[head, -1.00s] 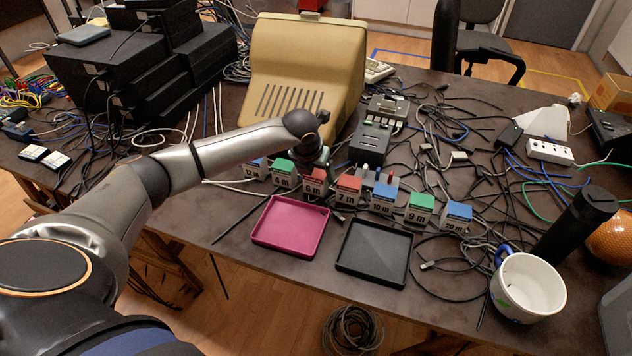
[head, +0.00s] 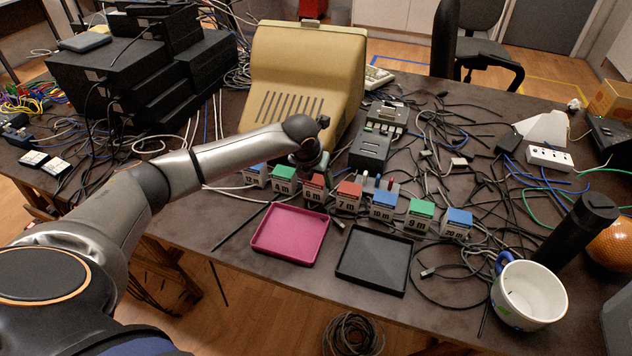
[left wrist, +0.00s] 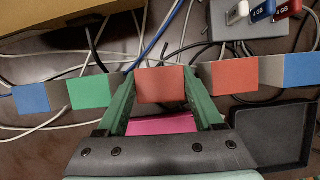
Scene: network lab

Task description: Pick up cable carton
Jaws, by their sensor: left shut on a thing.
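A row of small cable cartons with coloured tops and length labels stands on the table. My left gripper (head: 313,168) comes down from above on the red-topped carton marked 6 m (head: 314,190), third from the left. In the left wrist view its red top (left wrist: 160,85) lies between my two green fingers, which are shut on its sides. The green-topped 4 m carton (head: 284,181) is on its left and the red-topped 7 m carton (head: 348,195) on its right. I cannot tell whether the held carton is clear of the table. My right gripper is not in view.
A pink tray (head: 290,256) and a black tray (head: 374,284) lie in front of the row. A beige monitor (head: 305,75) and a dark device (head: 370,150) stand behind. Loose cables cover the right. A white mug (head: 528,292) stands at the front right.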

